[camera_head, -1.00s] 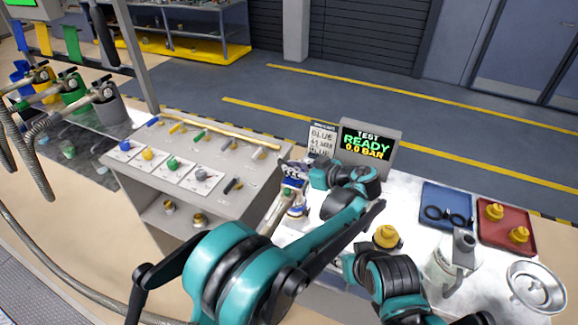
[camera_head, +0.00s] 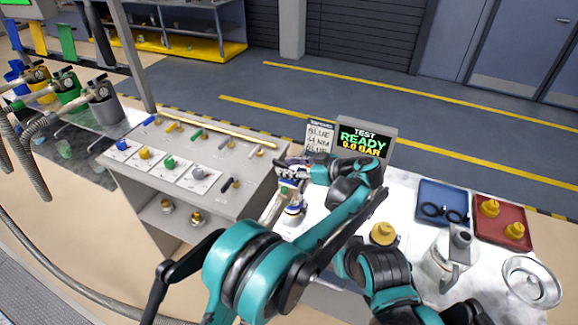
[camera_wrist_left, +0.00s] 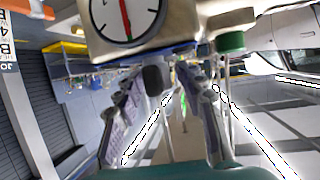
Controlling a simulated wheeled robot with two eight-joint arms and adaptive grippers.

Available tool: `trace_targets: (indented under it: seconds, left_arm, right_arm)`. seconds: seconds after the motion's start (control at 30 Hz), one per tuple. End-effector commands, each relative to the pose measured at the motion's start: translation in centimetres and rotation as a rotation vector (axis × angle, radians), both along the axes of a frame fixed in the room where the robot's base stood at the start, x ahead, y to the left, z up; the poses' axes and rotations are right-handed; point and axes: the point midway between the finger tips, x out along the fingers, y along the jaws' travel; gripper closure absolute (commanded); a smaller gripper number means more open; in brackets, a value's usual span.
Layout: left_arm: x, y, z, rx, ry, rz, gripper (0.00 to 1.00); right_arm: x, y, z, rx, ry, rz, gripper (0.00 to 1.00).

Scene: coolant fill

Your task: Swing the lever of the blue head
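The blue head (camera_head: 293,192) stands at the left end of the white bench, partly hidden by my left gripper (camera_head: 293,168). In the left wrist view its body fills the top, with a round white gauge (camera_wrist_left: 125,14) with a red needle, a blue band (camera_wrist_left: 165,51) and a green knob (camera_wrist_left: 231,42). A short dark lever end (camera_wrist_left: 153,79) hangs below the band. The left gripper (camera_wrist_left: 160,84) has its two fingers apart, one each side of the lever end; gaps show, and I see no clear grip. My right arm shows at lower right; its gripper is out of view.
A test display (camera_head: 363,143) reading READY 0.0 BAR stands behind the left gripper. A yellow cap (camera_head: 383,233), a pitcher (camera_head: 452,258), a blue tray (camera_head: 444,188), a red tray (camera_head: 516,213) and a metal dish (camera_head: 531,283) occupy the bench's right.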

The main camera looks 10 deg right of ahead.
Motion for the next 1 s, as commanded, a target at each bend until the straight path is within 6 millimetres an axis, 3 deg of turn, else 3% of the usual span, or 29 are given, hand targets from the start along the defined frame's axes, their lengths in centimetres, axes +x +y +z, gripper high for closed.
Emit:
trace_targets:
  seconds: [0.3, 0.7, 1.0]
  left_arm:
    - [-0.1, -0.2, 0.2, 0.002, -0.001, -0.002, 0.57]
    - [-3.8, -4.4, 2.5, 0.001, -0.002, -0.003, 0.57]
    - [-4.6, -5.2, 2.9, 0.001, -0.002, -0.001, 0.57]
  right_arm:
    - [0.0, 0.0, 0.0, 0.0, 0.0, 0.0, 0.6]
    - [0.0, 0.0, 0.0, 0.0, 0.0, 0.0, 0.6]
    - [0.0, 0.0, 0.0, 0.0, 0.0, 0.0, 0.6]
